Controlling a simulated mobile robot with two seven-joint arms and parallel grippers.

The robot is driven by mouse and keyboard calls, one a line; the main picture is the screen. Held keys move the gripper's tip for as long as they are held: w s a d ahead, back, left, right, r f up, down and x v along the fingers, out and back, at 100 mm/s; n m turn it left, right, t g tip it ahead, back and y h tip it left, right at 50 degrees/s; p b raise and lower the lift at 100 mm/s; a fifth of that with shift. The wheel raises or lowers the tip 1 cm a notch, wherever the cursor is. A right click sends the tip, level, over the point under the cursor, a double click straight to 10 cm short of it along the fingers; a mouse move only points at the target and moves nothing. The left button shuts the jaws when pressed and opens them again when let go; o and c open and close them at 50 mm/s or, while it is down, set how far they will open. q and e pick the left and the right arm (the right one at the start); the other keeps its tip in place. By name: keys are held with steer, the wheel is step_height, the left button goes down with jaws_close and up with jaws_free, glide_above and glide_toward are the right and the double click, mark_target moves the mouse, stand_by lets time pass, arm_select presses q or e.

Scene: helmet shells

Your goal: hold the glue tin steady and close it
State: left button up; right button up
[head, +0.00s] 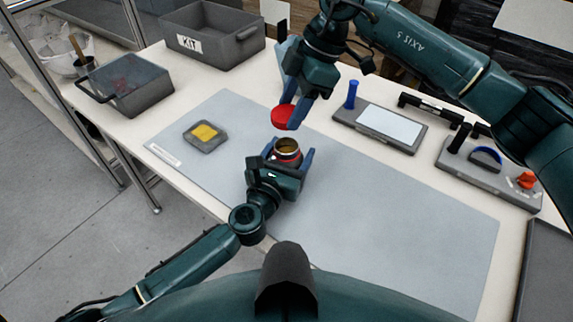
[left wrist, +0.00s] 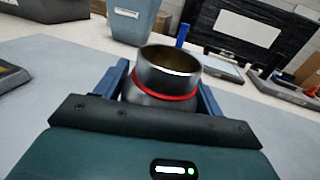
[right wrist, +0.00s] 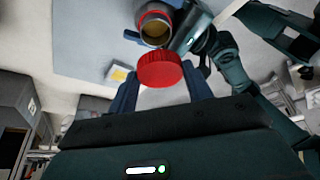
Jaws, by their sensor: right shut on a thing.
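The glue tin (head: 287,154) is a dark metal can with a red band, open at the top, standing upright on the grey mat. My left gripper (head: 289,149) has a finger on each side of it, shut on its body. In the left wrist view the tin (left wrist: 163,78) sits between the fingers, its rim uncovered. My right gripper (head: 294,112) is shut on the red lid (head: 283,117), which it holds above the tin, apart from it. In the right wrist view the lid (right wrist: 160,72) is between the fingertips, with the open tin (right wrist: 155,28) beyond it.
A grey mat (head: 400,215) covers the table's middle and is mostly clear. A small dish with a yellow pad (head: 204,132) lies left. Tool trays (head: 378,128) are on the right.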

arm_select(q)
steer(key=c, duration=1)
arm_select(e)
glide_above(292, 139)
steer(key=s, duration=0.2)
steer(key=shift+w+f, duration=0.2)
steer(key=shift+f, duration=2.25)
steer(key=shift+f, duration=0.1)
steer(key=shift+f, duration=0.8)
steer(key=shift+f, duration=0.55)
arm_select(q)
jaws_close()
arm_select(e)
steer(key=m, duration=0.2)
steer(key=m+t, duration=0.1)
steer(key=m, duration=0.1)
steer(key=shift+s+f+t, duration=0.1)
steer(key=shift+s+t, duration=0.2)
steer(key=m+t, duration=0.1)
steer(key=m, duration=0.1)
steer(key=shift+s+m, duration=0.1)
steer(key=shift+m, duration=0.3)
